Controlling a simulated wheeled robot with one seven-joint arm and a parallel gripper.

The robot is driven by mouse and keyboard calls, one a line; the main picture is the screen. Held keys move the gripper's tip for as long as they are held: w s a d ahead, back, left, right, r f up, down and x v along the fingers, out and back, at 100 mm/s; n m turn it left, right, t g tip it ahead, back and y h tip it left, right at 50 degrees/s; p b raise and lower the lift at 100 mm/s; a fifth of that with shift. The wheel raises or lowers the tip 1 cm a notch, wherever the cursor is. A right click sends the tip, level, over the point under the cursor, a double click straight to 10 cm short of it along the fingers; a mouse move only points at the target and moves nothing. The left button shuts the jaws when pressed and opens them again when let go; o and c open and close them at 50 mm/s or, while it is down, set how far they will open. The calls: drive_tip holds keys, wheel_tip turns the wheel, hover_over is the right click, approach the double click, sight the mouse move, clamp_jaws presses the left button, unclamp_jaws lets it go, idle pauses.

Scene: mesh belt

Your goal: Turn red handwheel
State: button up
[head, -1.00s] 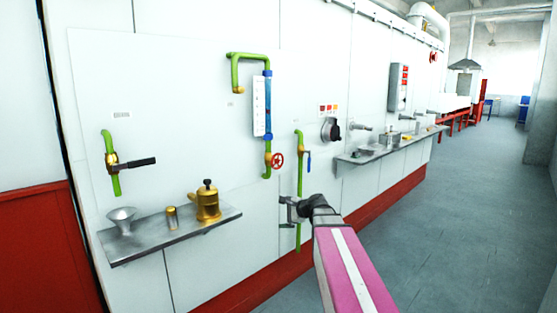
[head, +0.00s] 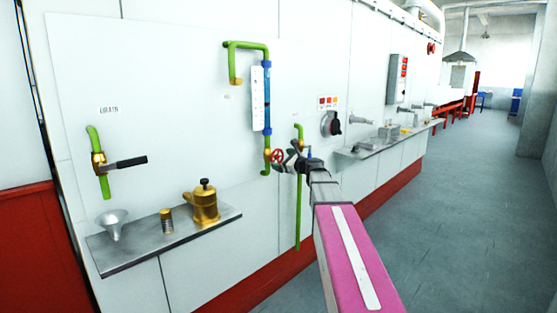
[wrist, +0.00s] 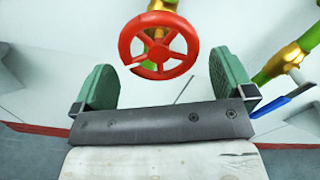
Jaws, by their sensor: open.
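The red handwheel (head: 278,156) sits on a brass valve (head: 267,157) at the lower end of the green and blue pipe on the white wall. In the wrist view the red handwheel (wrist: 158,72) shows face-on at top centre, with its brass valve behind it. My gripper (wrist: 160,82) is open, with one green-padded finger on each side of the wheel. The wheel appears between and beyond the fingers, and I see no clear contact. In the head view my gripper (head: 288,154) is right at the wheel and partly covers it.
A green pipe with a blue-handled valve (wrist: 285,100) is close to the right of my gripper. A black-handled valve (head: 126,162) and a metal shelf (head: 140,250) with a funnel and brass containers are to the left. Another shelf (head: 350,153) is to the right. The grey floor is clear.

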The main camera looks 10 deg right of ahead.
sight(279, 158)
drive_tip(key=shift+x, duration=1.5)
drive_tip(key=c, duration=0.7)
drive_tip(key=shift+n, duration=0.4)
drive_tip(key=n, duration=0.3)
drive_tip(key=shift+n, duration=0.4)
drive_tip(key=n, duration=0.4)
drive_tip(key=shift+n, duration=0.4)
